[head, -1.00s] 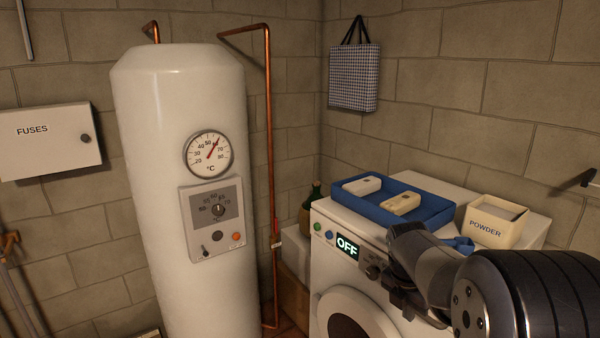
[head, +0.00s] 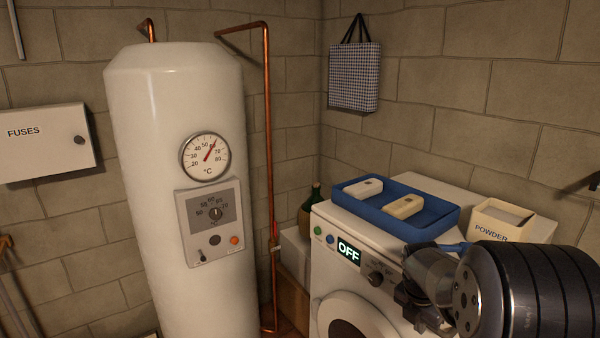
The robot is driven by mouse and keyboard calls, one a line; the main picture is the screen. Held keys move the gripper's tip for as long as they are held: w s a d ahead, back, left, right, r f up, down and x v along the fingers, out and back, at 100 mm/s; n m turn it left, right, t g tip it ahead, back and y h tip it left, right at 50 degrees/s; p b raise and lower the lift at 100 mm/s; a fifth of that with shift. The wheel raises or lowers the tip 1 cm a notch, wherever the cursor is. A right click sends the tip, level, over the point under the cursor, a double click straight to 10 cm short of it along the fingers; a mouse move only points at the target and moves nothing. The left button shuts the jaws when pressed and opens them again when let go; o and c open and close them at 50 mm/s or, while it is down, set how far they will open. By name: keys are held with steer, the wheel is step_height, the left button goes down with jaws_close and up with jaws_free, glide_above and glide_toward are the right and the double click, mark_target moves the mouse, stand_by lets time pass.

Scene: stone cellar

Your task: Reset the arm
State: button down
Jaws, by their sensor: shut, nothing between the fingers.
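My arm reaches in from the lower right, in front of the washing machine (head: 333,226). My gripper (head: 408,297) is the dark end of it, shut and empty, in front of the machine's upper front, right of the knob (head: 375,279). The arm's thick dark joint fills the lower right corner and hides the right part of the machine's front.
A blue tray (head: 398,232) with two pale devices and a powder box (head: 498,221) stand on the machine. The machine's display (head: 348,250) reads OFF. A white boiler (head: 165,130) stands left, beside a copper pipe (head: 268,150). A fuse box (head: 45,143) hangs far left.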

steer(key=s+a+b, duration=0.6)
steer(key=s+a, duration=0.5)
steer(key=a, duration=0.3)
steer(key=v, duration=0.9)
steer(key=shift+s+a+r+p, duration=0.2)
steer(key=shift+s+a+p, duration=0.15)
steer(key=shift+a+p, duration=0.1)
